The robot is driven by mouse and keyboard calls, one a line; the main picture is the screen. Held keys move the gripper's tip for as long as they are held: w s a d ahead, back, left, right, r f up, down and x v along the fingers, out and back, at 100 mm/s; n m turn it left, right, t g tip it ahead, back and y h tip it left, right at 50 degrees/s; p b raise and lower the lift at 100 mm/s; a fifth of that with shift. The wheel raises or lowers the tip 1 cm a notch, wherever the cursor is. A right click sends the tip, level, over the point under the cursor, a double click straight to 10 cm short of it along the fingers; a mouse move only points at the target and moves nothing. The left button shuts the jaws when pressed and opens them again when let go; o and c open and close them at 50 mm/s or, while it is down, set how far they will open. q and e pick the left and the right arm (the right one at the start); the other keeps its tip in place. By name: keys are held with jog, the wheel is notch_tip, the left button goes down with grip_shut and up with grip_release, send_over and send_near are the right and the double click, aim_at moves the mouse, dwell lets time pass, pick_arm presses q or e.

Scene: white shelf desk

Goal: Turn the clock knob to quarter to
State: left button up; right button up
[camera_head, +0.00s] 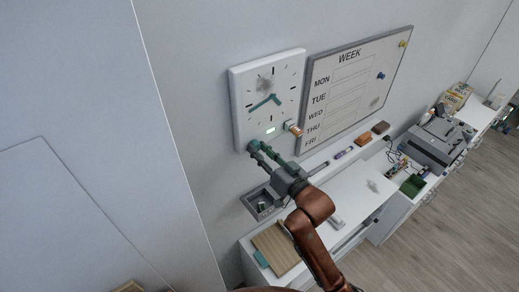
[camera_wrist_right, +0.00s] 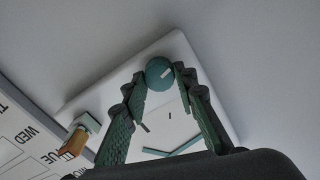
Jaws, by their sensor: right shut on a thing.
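The white square clock (camera_head: 244,100) hangs on the wall, with teal hands (camera_head: 265,102) on its face. In the right wrist view the clock (camera_wrist_right: 92,100) shows upside down, and its hands (camera_wrist_right: 172,152) form a wide V. A round teal knob (camera_wrist_right: 158,73) with a white mark sits near the clock's edge. My right gripper (camera_wrist_right: 160,78) is shut on the knob, a fingertip at either side. In the head view the right gripper (camera_head: 259,150) is at the clock's lower edge; the knob is hard to tell apart from the fingers there. My left gripper is not in view.
A WEEK whiteboard (camera_head: 352,90) hangs right of the clock. An orange-and-white item (camera_head: 293,128) is at the clock's lower right. Below are a grey wall tray (camera_head: 252,204), a white desk (camera_head: 350,195) with a wooden board (camera_head: 276,248), and a dark grey machine (camera_head: 438,142) farther right.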

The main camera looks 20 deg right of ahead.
jog(key=shift+f+m, duration=0.15)
jog(key=shift+m, duration=0.95)
jog(key=o, duration=1.2)
jog(key=shift+c, duration=0.2)
notch_tip(320, 180, up, 10)
jog(key=shift+r, duration=0.1)
